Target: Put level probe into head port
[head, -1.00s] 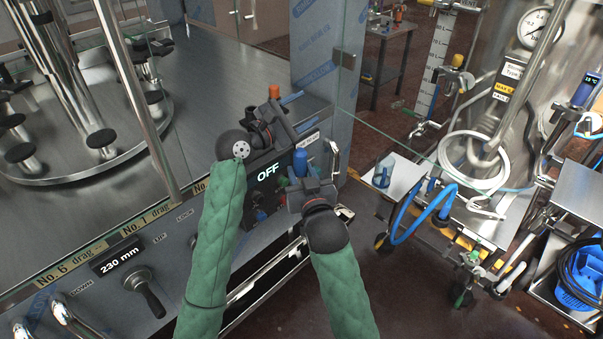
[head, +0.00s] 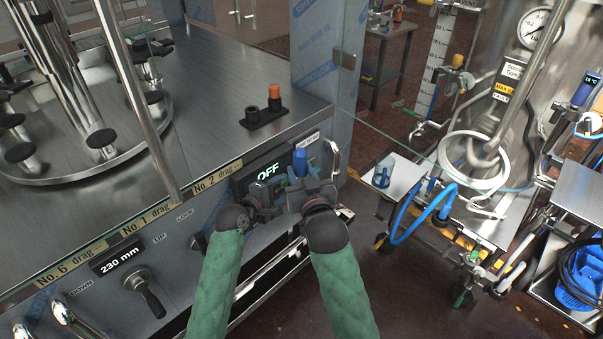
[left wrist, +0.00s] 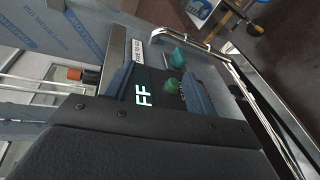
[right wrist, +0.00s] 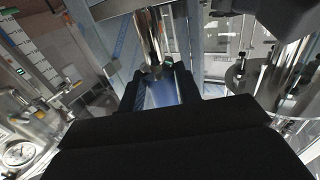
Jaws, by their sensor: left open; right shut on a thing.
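My right gripper (head: 306,190) is shut on a blue-topped piece (head: 300,160), likely the level probe, in front of the machine's front panel. In the right wrist view, a blue piece (right wrist: 164,92) and a steel tube (right wrist: 150,38) line up between the fingers; I cannot tell whether they are one part. My left gripper (head: 272,198) is open and sits just left of the right gripper, by the OFF display (head: 268,172). In the left wrist view, the display (left wrist: 143,95) and a green knob (left wrist: 174,86) show between its fingers. I cannot identify the head port with certainty.
A black two-post block (head: 264,120) with an orange cap (head: 274,91) stands on the steel deck (head: 215,75). A glass panel edge and steel post rise behind it. A small tray (head: 398,178) with a blue item and a hose-fitted cart stand at right.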

